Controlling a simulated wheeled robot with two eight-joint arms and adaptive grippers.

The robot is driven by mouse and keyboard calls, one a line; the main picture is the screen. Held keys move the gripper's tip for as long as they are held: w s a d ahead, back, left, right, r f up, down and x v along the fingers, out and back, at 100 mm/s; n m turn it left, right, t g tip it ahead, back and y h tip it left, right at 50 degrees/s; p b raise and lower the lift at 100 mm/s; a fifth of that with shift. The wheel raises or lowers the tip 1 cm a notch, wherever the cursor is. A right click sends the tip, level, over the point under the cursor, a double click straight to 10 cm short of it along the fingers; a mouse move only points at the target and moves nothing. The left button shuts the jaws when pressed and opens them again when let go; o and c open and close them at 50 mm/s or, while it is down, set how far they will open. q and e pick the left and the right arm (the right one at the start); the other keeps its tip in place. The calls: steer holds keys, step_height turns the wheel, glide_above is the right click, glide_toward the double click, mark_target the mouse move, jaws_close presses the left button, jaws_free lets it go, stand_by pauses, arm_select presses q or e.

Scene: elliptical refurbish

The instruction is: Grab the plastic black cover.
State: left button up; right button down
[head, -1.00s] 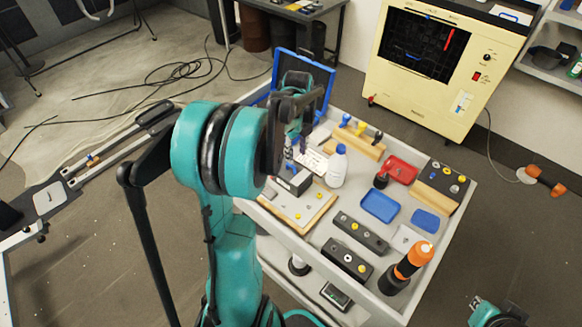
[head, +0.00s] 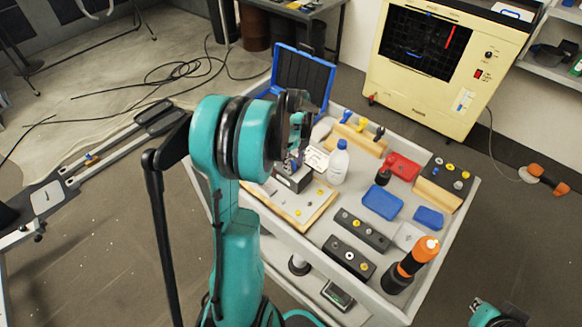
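A small dark box-like part (head: 293,181), which looks like the black cover, sits at the back left of a light wooden board (head: 319,209) on the grey cart. My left gripper (head: 294,160) points down just above this part. My own teal wrist and dark links hide much of the fingers, so I cannot tell whether they touch it or are open. Part of my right arm's end (head: 488,312) shows at the bottom right edge, away from the cart. Its fingers are not clear.
A white bottle (head: 339,163) stands close right of the dark part. An open blue case (head: 302,80) is behind.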

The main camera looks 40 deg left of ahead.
arm_select(q)
jaws_close()
steer(key=shift+r, duration=0.1)
